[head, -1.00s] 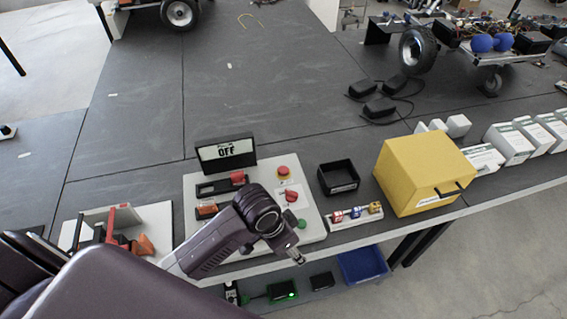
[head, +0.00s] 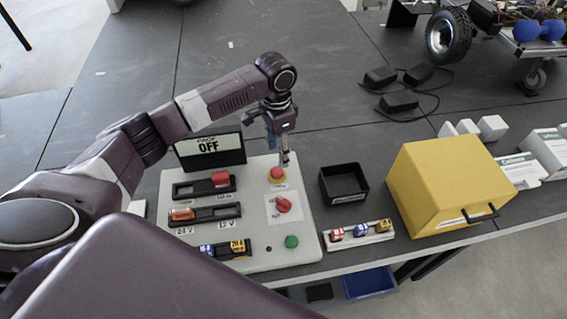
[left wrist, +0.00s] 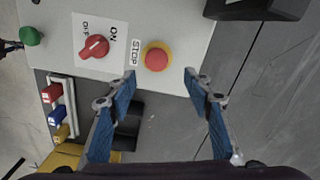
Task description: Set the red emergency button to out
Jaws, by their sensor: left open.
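The red emergency button (head: 277,173) sits on a yellow base near the top right of the white control panel (head: 260,254). In the left wrist view the button (left wrist: 156,58) is a red cap in a yellow ring, beside a STOP label (left wrist: 135,52). My left gripper (head: 285,162) is above the button, pointing down. In the left wrist view the open left gripper (left wrist: 160,84) has its blue fingers apart, with the button a little beyond the tips, between them in the picture. I cannot tell whether the button is in or out. My right gripper is not in view.
The panel also has a red rotary switch (head: 283,204), a green button (head: 291,242), slider switches and a display (head: 210,147) reading OFF. A black tray (head: 343,182) and a yellow box (head: 443,185) stand to the right.

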